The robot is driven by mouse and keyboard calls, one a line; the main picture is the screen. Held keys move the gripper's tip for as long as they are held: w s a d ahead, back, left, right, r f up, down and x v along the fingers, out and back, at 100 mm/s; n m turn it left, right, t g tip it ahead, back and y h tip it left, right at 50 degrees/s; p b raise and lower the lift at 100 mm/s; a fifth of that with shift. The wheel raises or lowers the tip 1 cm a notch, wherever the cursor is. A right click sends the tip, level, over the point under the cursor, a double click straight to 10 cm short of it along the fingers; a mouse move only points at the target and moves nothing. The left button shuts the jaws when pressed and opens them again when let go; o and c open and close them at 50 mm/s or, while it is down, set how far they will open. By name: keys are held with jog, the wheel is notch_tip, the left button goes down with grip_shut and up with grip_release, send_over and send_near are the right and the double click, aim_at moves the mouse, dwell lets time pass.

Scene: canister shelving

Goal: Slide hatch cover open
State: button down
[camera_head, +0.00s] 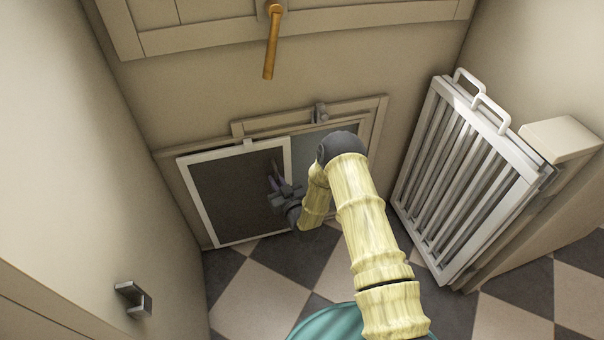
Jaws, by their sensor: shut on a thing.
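The hatch cover (232,189) is a dark panel in a white frame, low on the beige wall. It sits left of the wall's hatch frame and overlaps its left part. A pale grey area (309,143) shows to the right of the cover, inside the beige hatch frame (376,115). My gripper (275,179) is at the right part of the dark panel, left of the white right edge. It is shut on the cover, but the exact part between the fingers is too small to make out. My arm hides the hatch's lower right.
A small grey latch (320,113) sits on top of the hatch frame. A white slatted gate (462,180) stands at the right. An orange handle (272,45) hangs above, and a grey handle (134,299) projects at lower left. The checkered floor (262,292) has free room.

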aim_at(262, 174)
jog(key=shift+s+a+f, duration=0.1)
jog(key=shift+s+a, duration=0.15)
jog(key=shift+a, duration=0.6)
jog(key=shift+s+a, duration=0.2)
jog(key=shift+a, duration=0.6)
jog(key=c, duration=1.5)
grip_release()
jog(key=shift+d, duration=0.1)
jog(key=shift+p+v, duration=2.7)
jog(key=shift+v, duration=5.95)
